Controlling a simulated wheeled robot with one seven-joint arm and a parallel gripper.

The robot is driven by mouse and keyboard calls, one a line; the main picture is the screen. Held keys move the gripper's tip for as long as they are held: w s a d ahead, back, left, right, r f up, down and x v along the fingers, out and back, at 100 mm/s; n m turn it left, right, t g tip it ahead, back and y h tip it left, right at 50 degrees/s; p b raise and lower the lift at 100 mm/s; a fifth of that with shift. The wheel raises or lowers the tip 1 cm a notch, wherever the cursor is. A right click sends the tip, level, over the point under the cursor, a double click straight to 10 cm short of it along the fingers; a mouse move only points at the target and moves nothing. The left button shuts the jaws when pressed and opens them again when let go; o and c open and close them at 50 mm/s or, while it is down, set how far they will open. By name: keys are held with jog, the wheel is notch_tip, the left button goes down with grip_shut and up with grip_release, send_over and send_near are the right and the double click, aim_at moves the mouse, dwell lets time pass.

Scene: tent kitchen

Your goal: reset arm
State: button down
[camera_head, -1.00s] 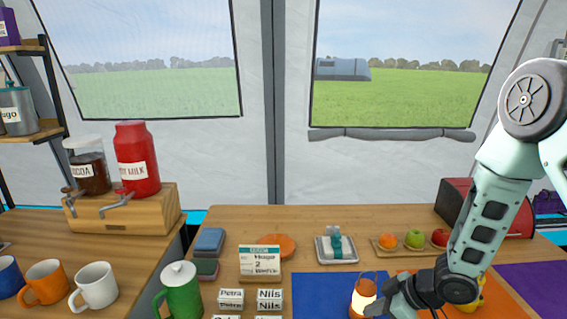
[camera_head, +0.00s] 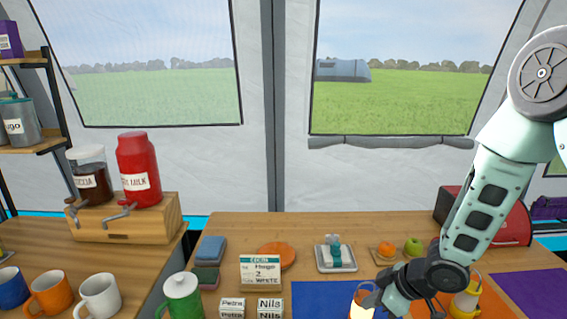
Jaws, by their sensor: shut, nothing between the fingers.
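My arm (camera_head: 483,205) reaches down from the right edge over the right part of the table. My gripper (camera_head: 372,296) is at the bottom of the view, low over the table beside a glowing lantern (camera_head: 362,301). The gripper is shut and holds nothing. Its fingertips overlap the lantern in the picture, and I cannot tell whether they touch it.
Mugs (camera_head: 100,295) and dispensers (camera_head: 139,170) stand left.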

jog(key=s+a+r+m+h, duration=0.2)
jog(key=s+a+r+h, duration=0.2)
jog(key=s+r, duration=0.6)
jog(key=s+a+r+m+g, duration=0.1)
jog(key=s+r, duration=0.3)
jog(key=s, duration=0.4)
jog(key=s+a+r+g+h, duration=0.1)
jog(key=s+r+g, duration=0.2)
jog(key=s, duration=0.5)
jog(key=shift+s+r+m, duration=0.35)
jog(key=shift+r+m, duration=0.05)
jog(key=shift+r, duration=0.05)
